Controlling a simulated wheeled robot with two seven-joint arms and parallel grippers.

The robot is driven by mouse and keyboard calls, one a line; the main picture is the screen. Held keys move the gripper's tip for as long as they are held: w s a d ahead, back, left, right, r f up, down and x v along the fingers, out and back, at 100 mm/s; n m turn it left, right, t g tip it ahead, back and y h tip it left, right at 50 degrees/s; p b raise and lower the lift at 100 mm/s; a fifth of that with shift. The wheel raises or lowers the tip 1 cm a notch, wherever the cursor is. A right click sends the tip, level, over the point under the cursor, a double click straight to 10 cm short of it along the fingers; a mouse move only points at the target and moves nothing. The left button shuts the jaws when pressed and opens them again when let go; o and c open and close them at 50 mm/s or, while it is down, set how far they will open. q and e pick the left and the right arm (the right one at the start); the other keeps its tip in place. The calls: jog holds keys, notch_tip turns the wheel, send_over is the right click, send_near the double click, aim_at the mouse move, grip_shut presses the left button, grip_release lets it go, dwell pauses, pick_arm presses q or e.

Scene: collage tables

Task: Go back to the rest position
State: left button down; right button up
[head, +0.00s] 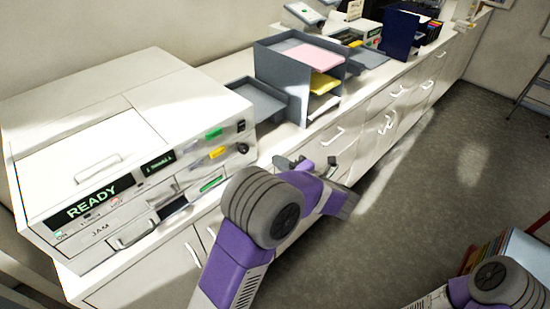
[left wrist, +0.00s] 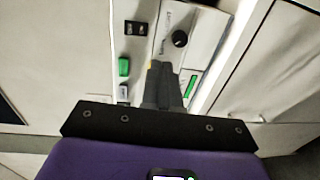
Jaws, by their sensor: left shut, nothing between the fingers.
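My left gripper (head: 284,161) shows in the head view beside the right end of the white printer, above the counter's front edge. It is partly hidden behind my own purple and grey arm. In the left wrist view its dark fingers (left wrist: 163,78) are together with nothing between them, pointing at the printer's control panel. The white printer (head: 95,130) has a READY display and green and yellow buttons. Its panel also shows in the left wrist view (left wrist: 140,45). Part of my right arm shows at the bottom right of the head view; its gripper is out of view.
A grey paper tray (head: 262,98) and a grey shelf organizer (head: 285,72) with pink and yellow sheets stand right of the printer. White cabinets (head: 345,135) with handles run below the counter. The grey floor (head: 440,170) on the right is mostly open.

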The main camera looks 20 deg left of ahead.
dwell(0.4)
pick_arm(q)
notch_tip(320, 180, down, 25)
jog(key=d+m+t+h+b, duration=0.1)
jog(key=m+t+h+b, duration=0.15)
jog(key=m+h, duration=1.05)
jog(key=s+d+f+m+g+h, duration=0.35)
jog(key=s+d+f+m, duration=0.25)
jog(key=s+f+m, duration=0.55)
jog(key=s+d+f+m+g+h, duration=0.1)
jog(key=s+d+f+m+g, duration=0.1)
jog(key=s, duration=0.5)
jog(key=s+d+f+m+g+h+b, duration=0.1)
jog(key=s+d+f+m+g+h, duration=0.1)
jog(key=s, duration=0.5)
jog(key=shift+s+d+f+g, duration=0.15)
jog(key=shift+s+d+g, duration=0.05)
jog(key=shift+d+g, duration=0.4)
jog(key=shift+a+h, duration=0.1)
jog(key=shift+h, duration=0.15)
